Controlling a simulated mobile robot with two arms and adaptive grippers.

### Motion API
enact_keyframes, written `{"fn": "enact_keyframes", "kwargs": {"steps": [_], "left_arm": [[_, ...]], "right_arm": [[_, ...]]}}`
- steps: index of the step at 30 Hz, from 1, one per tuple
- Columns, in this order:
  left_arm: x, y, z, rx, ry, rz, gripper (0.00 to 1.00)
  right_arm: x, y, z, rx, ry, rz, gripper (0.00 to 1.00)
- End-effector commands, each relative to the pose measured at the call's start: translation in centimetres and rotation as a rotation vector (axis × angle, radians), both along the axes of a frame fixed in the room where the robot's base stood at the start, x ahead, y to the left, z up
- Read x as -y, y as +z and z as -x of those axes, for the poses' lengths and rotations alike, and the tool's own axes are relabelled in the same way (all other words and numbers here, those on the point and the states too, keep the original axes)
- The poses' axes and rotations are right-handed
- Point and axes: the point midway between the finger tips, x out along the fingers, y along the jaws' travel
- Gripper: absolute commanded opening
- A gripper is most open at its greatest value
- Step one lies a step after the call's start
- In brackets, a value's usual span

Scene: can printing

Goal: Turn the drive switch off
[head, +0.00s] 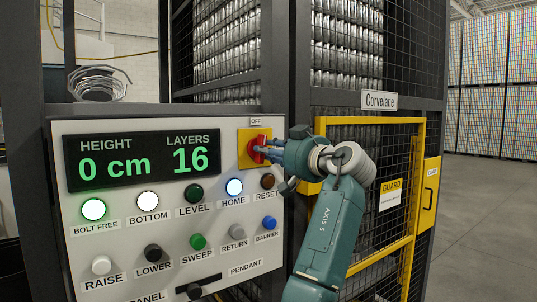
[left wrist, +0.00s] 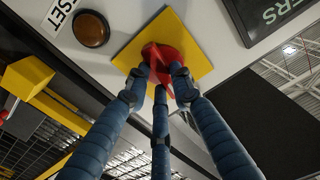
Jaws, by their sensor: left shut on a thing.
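The drive switch is a red rotary knob (head: 257,149) on a yellow square plate (head: 245,160) at the upper right of the white control panel. An OFF label sits above the plate. My left gripper (head: 266,151) reaches it from the right, with its blue fingers shut on the knob. In the left wrist view, three blue fingers (left wrist: 163,82) close around the red knob (left wrist: 172,55) on the yellow plate (left wrist: 187,38). The fingers partly hide the knob, so its exact turn angle is hard to tell. My right gripper is not in view.
A display (head: 143,159) reads HEIGHT 0 cm and LAYERS 16. Several buttons lie below; BOLT FREE (head: 93,209), BOTTOM (head: 148,201) and HOME (head: 234,187) are lit. The RESET button (head: 268,181) is close below my gripper. A yellow-framed guard gate (head: 409,190) stands behind my arm.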

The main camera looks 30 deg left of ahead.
Motion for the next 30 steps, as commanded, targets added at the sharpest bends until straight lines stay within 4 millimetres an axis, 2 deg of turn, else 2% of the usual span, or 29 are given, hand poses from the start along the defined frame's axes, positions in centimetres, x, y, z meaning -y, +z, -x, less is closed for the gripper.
{"fn": "enact_keyframes", "kwargs": {"steps": [12, 27, 28, 30], "left_arm": [[-0.02, -0.29, -0.06, 0.145, 0.002, 0.067, 0.00], [0.00, -0.31, -0.07, 0.160, 0.001, 0.076, 0.00], [0.00, -0.31, -0.07, 0.160, 0.001, 0.076, 0.26], [-0.01, -0.28, -0.06, 0.160, 0.001, 0.075, 0.40]], "right_arm": [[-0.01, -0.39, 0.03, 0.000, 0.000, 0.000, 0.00], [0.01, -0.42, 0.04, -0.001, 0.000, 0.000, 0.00], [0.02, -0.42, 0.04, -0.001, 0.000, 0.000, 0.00], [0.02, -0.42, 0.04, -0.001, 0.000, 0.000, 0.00]]}}
